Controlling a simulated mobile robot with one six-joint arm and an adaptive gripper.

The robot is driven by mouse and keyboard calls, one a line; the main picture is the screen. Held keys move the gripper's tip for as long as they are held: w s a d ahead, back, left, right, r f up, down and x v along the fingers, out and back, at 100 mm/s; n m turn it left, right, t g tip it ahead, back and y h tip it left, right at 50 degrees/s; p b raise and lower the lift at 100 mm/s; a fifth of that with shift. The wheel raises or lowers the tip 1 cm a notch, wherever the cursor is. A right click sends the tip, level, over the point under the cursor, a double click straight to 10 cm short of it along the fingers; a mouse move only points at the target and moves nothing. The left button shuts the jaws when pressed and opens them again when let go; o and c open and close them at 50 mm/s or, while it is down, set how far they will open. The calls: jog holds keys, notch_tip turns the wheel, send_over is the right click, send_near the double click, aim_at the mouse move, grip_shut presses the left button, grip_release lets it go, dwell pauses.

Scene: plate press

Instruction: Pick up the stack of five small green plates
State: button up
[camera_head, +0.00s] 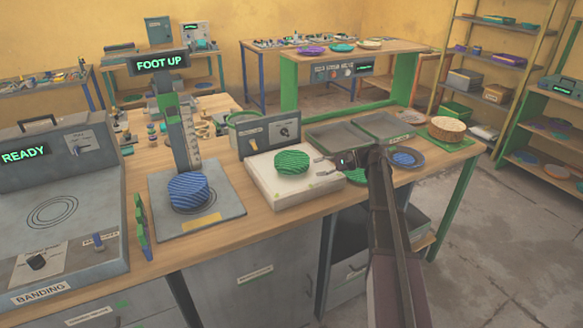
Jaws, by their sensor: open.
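A green striped round stack (292,162) sits on the white block-shaped device (268,193) in the middle of the bench. A second green striped round piece (350,176) lies lower, to its right, partly hidden by my arm. I cannot count plates in either. My gripper (326,164) is open, its fingers pointing left. In the picture it is between the two green pieces, just right of the stack on the device and above the lower one. I see nothing held in it. Its height over the bench is hard to tell.
A blue striped stack (188,188) sits on the press base under the FOOT UP display (160,64). Another blue piece (404,158) lies on a grey plate right of my arm. Grey trays (340,134) and a wicker basket (446,129) stand behind. The BANDING machine (60,220) is at left.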

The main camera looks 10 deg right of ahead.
aim_at(301, 170)
jog(key=shift+x, duration=0.95)
jog(key=shift+w+b+x, duration=0.15)
jog(key=shift+b+x, duration=0.25)
jog(key=shift+x, duration=0.9)
jog(key=shift+w+b+x, duration=0.1)
jog(key=shift+b+x, duration=0.25)
jog(key=shift+x, duration=0.95)
grip_shut()
